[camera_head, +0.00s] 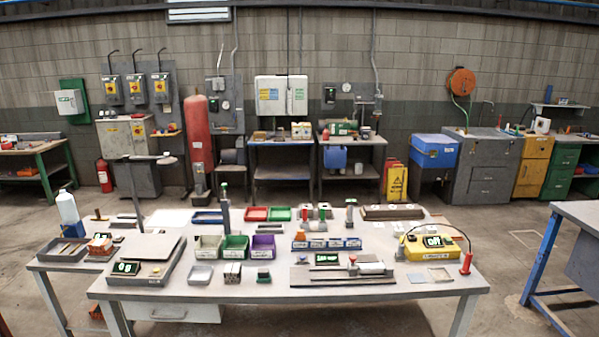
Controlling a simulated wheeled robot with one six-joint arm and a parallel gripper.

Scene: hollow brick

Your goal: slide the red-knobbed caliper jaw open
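The caliper fixture (312,277) lies near the front edge of the main workbench, right of centre. It has a dark flat base, a small display (327,259) with green digits too small to read, and a red knob (352,258) standing up just right of the display. A pale cylinder (371,267) lies on the fixture to the right of the knob. How far apart the jaws stand cannot be told at this size. My gripper is not in view.
A yellow device (431,247) with an "OFF" display and a red-handled probe (466,263) stand to the right. Purple (263,247) and green (235,248) bins and a scale (148,272) stand left. A small flat plate (416,278) lies right.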

